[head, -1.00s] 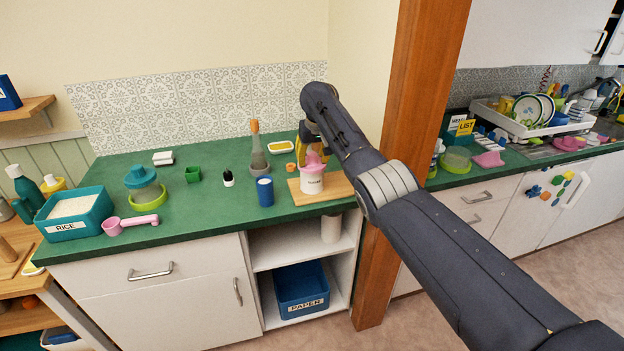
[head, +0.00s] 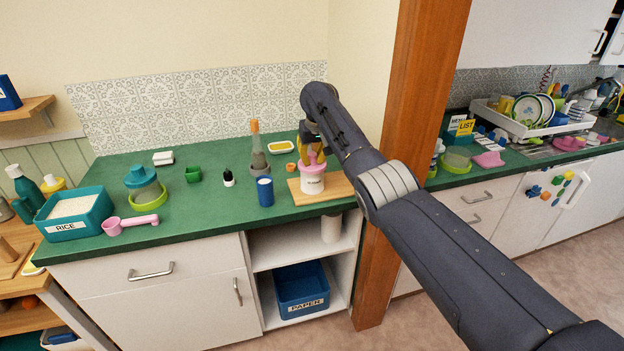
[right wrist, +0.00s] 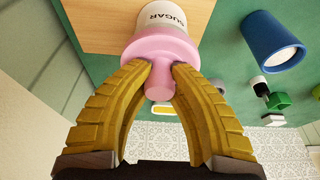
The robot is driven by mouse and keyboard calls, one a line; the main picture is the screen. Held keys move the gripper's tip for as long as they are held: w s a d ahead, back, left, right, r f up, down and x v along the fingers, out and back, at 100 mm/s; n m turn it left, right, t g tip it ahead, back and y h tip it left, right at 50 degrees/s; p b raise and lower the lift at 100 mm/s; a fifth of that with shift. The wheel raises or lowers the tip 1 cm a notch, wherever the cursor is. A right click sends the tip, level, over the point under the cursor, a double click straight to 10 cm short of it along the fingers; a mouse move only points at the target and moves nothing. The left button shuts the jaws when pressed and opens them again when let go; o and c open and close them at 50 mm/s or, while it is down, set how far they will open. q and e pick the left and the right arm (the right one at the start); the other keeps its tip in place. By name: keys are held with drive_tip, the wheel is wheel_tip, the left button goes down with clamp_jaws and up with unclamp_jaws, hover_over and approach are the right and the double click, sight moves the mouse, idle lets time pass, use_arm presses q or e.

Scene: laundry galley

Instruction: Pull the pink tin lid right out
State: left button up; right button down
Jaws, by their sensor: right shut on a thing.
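The pink tin lid (right wrist: 160,48) has a wide rim and a knob. It sits at the mouth of the white sugar tin (right wrist: 165,17), and I cannot tell how far it is seated. The tin (head: 312,184) stands upright on a wooden board (head: 336,188) on the green counter. My right gripper (right wrist: 161,72) has its yellow fingers shut on the lid's knob. In the head view the right gripper (head: 312,150) comes down over the lid from above. My left gripper is not in view.
A blue cup (head: 265,191) stands just left of the board. A flask with an orange top (head: 256,150), a yellow-rimmed dish (head: 281,147) and a small dark bottle (head: 228,178) are nearby. A wooden post (head: 415,110) rises right of the board.

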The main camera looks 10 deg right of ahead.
sight(311, 152)
drive_tip(key=shift+r, duration=1)
idle(0.5)
drive_tip(key=shift+r, duration=1.85)
drive_tip(key=shift+f, duration=0.1)
